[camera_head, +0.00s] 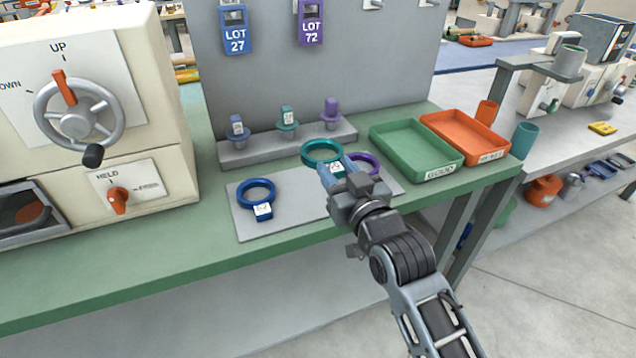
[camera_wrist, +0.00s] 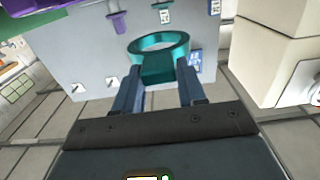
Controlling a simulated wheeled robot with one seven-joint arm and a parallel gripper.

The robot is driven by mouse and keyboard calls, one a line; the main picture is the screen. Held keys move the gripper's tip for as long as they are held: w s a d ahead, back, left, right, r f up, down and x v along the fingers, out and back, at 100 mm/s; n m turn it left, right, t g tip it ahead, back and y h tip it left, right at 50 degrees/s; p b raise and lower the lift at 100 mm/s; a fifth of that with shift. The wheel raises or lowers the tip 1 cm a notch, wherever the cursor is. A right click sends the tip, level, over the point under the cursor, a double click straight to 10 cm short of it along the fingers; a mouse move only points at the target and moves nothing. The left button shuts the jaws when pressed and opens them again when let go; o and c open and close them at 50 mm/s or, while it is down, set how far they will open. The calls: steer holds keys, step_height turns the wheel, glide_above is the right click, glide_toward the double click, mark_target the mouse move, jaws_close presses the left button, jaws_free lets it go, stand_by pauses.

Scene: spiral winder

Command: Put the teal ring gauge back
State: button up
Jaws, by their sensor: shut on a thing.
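The teal ring gauge (camera_head: 304,154) is in my gripper (camera_head: 331,167), above the back of the grey mat (camera_head: 240,228). In the wrist view the teal ring gauge (camera_wrist: 158,68) sits between the two fingers of my gripper (camera_wrist: 159,80), which grip its block-like tab. A blue ring gauge (camera_head: 257,187) lies on the mat's left side, with a white label. A purple ring gauge (camera_head: 366,158) is at the mat's right, partly hidden behind my gripper. The exact height of the teal ring over the mat is hard to tell.
Behind the mat, a grey stand (camera_head: 256,152) holds blue, teal (camera_head: 287,118) and purple plugs. A green tray (camera_head: 380,133) and an orange tray (camera_head: 460,128) stand at the right. A cream machine with a handwheel (camera_head: 80,110) is at the left. A grey board with lot tags rises behind.

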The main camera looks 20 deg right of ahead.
glide_above(320, 198)
step_height(320, 198, down, 3)
steer(key=shift+r, duration=0.1)
steer(key=shift+w+f, duration=0.1)
steer(key=shift+f, duration=2)
steer(key=shift+f+b, duration=0.5)
steer(key=shift+b, duration=0.2)
steer(key=shift+f, duration=0.15)
steer(key=o, duration=1.2)
